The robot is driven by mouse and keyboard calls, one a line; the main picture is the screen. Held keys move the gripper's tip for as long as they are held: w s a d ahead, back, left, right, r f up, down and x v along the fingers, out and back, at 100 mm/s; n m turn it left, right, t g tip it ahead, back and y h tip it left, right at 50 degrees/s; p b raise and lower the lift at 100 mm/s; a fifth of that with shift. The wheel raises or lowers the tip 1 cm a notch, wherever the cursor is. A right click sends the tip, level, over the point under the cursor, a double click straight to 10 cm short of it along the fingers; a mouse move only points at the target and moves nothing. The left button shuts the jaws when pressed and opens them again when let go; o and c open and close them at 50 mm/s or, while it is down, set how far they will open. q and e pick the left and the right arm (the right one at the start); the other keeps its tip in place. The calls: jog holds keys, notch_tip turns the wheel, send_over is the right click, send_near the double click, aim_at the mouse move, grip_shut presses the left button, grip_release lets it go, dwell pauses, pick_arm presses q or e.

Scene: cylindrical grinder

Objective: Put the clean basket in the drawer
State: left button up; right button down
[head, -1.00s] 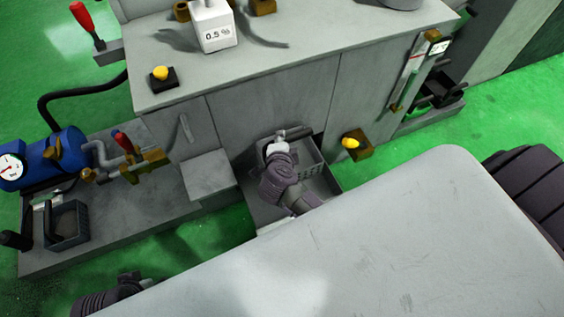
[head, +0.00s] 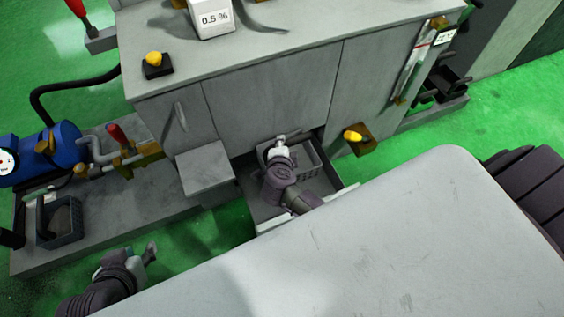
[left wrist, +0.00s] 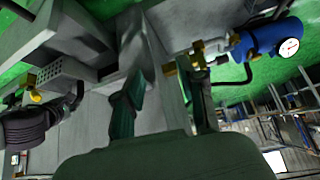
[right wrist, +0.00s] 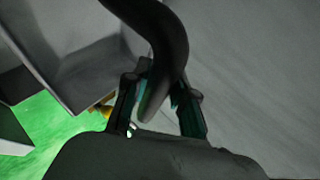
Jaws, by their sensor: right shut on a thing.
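The clean basket (head: 310,158), grey with slotted sides, is inside the open drawer (head: 325,190) below the cabinet. It also shows in the left wrist view (left wrist: 75,68). My right gripper (head: 280,140) is over the basket. In the right wrist view, my right gripper (right wrist: 160,105) is shut on a dark curved handle (right wrist: 172,50), which appears to be the basket's. My arm hides part of the basket, so I cannot tell whether it rests on the drawer floor. My left gripper (head: 148,252) is open and empty in front of the cabinet, left of the drawer.
A second dark basket (head: 60,232) with something in it stands on the low platform at left, near a blue tank (head: 45,155). A grey box (head: 205,170) sticks out left of the drawer. A yellow knob (head: 354,136) is at right. Green floor lies in front.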

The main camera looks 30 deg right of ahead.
pick_arm(q)
jog(key=w+d+r+t+h+b, duration=0.3)
jog(key=w+d+r+t, duration=0.1)
jog(key=w+r+t, duration=0.6)
pick_arm(e)
notch_tip(320, 180, down, 6)
jog(key=shift+f, duration=0.1)
notch_tip(320, 180, down, 4)
jog(key=shift+r+b, duration=0.2)
jog(key=shift+b, duration=0.95)
pick_arm(q)
notch_tip(320, 180, up, 10)
jog(key=s+d+t+h, duration=0.1)
jog(key=t, duration=0.3)
jog(key=shift+s+m+t+h, duration=0.3)
jog(key=shift+s+t+h, duration=0.1)
jog(key=shift+d+r, duration=0.1)
pick_arm(e)
jog(key=shift+f, duration=0.1)
